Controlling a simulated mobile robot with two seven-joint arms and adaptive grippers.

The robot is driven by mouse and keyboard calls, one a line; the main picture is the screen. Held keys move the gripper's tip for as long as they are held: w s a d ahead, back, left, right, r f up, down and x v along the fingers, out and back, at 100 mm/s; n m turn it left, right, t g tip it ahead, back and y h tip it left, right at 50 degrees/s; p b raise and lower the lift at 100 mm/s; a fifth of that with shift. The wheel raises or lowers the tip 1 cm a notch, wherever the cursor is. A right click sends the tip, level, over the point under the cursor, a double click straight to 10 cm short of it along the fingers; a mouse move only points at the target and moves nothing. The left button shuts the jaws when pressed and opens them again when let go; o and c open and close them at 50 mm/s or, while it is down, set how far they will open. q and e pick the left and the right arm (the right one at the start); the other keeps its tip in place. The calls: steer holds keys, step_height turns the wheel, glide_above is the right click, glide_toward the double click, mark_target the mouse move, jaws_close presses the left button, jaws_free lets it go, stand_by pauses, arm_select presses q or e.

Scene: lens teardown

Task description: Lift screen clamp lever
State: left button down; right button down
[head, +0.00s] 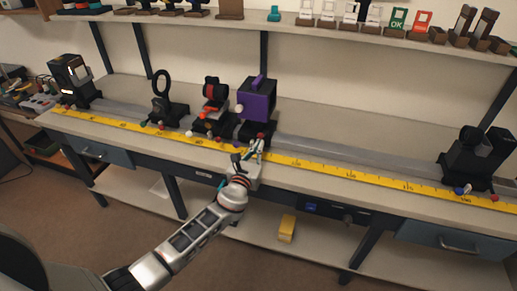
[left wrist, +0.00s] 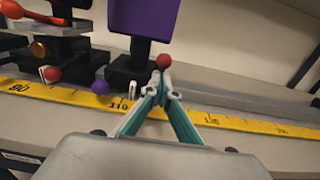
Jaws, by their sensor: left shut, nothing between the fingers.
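A purple box-shaped unit (head: 257,101) stands on a black carrier on the bench rail; its lower part also shows in the left wrist view (left wrist: 145,18). A red ball knob (left wrist: 163,60) sits at the foot of this carrier. I cannot tell from its look whether this unit is the screen. My left gripper (head: 256,148) is shut and empty at the front of this carrier. In the left wrist view its fingertips (left wrist: 162,85) meet just below the red knob; whether they touch it I cannot tell. My right gripper is not in view.
A purple ball (left wrist: 100,87) and another red ball (left wrist: 53,74) are left of the fingers. A red-and-black holder (head: 212,105), a ring holder (head: 162,98) and a lamp (head: 72,80) stand further left. A black unit (head: 478,158) is far right. The rail (head: 350,153) between is clear.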

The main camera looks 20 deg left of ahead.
arm_select(q)
steer(key=shift+s+f, duration=0.15)
steer(key=shift+s, duration=0.55)
steer(key=shift+s+f, duration=0.1)
steer(key=shift+s, duration=0.55)
steer(key=shift+s+a+f+p, duration=0.15)
steer(key=shift+s+p, duration=0.1)
steer(key=shift+s, duration=0.85)
steer(key=shift+s+f+p, duration=0.15)
steer(key=shift+s+p, duration=0.1)
steer(key=shift+s, duration=0.85)
